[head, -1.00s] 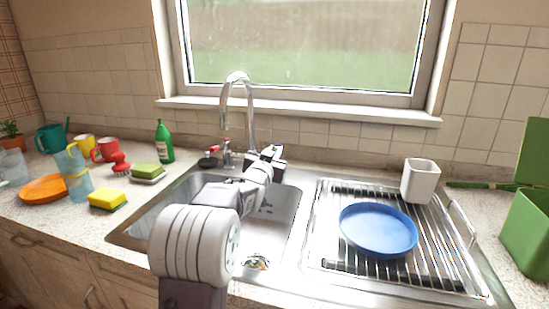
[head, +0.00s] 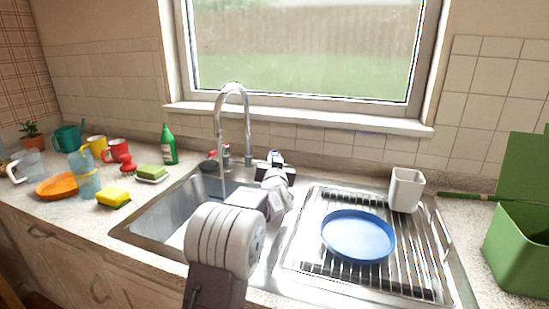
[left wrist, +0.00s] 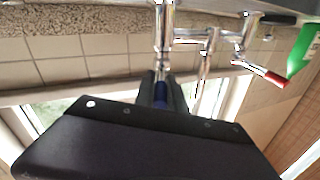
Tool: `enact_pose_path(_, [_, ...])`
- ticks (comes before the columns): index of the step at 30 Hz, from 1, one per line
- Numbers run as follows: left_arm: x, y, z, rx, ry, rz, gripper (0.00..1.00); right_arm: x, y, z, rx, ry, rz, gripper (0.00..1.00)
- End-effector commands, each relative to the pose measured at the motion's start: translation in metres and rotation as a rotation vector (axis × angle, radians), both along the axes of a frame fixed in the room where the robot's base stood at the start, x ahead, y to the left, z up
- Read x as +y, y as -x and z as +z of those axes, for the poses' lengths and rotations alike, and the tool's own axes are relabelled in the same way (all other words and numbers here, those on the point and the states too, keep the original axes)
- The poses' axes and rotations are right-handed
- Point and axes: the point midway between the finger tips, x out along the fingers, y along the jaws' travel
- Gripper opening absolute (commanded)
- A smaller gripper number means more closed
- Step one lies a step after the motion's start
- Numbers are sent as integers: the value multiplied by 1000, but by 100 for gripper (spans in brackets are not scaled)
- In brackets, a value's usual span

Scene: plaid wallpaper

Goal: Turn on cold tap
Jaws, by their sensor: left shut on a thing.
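The chrome faucet (head: 247,125) rises at the back of the sink with a curved spout. In the left wrist view, which looks upside down, its chrome body (left wrist: 163,30) shows along with a red-tipped handle (left wrist: 262,72). My left gripper (head: 274,160) is just right of the faucet's base. In the wrist view its dark fingers (left wrist: 160,92) are closed around the blue handle of the cold tap (left wrist: 160,93), most of which they hide. A thin pale streak hangs below the spout; I cannot tell whether it is water. My right gripper is out of view.
The sink basin (head: 150,228) lies below the faucet. A blue plate (head: 358,236) and a white cup (head: 405,190) stand on the rack at right. A green bottle (head: 168,146), a sponge (head: 114,198) and mugs are on the left counter. A green bin (head: 520,240) is at far right.

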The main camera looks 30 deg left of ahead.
Motion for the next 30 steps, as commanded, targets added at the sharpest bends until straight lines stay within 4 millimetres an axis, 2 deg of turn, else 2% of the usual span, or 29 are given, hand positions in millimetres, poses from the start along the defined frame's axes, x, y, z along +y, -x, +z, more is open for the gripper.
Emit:
enact_pose_path(1, [0, 0, 1, -3, -1, 0, 0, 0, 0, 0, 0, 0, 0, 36])
enact_pose_path(2, [0, 0, 1, -3, -1, 0, 24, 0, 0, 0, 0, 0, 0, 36])
enact_pose_path(3, [0, 0, 1, -2, 0, 1, 35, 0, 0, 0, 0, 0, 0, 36])
enact_pose_path(4, [0, 0, 1, -2, 0, 1, 37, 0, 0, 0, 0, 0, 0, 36])
enact_pose_path(14, [-1, 2, 0, 0, 1, 0, 37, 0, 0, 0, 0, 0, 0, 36])
enact_pose_path(17, [-7, 13, 0, 1, 1, -1, 37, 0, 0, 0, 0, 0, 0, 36])
enact_pose_path(24, [-32, 55, 1, 0, 1, -2, 37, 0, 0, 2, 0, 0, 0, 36])
enact_pose_path(30, [-43, 75, 0, -1, 0, -1, 37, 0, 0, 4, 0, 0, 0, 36])
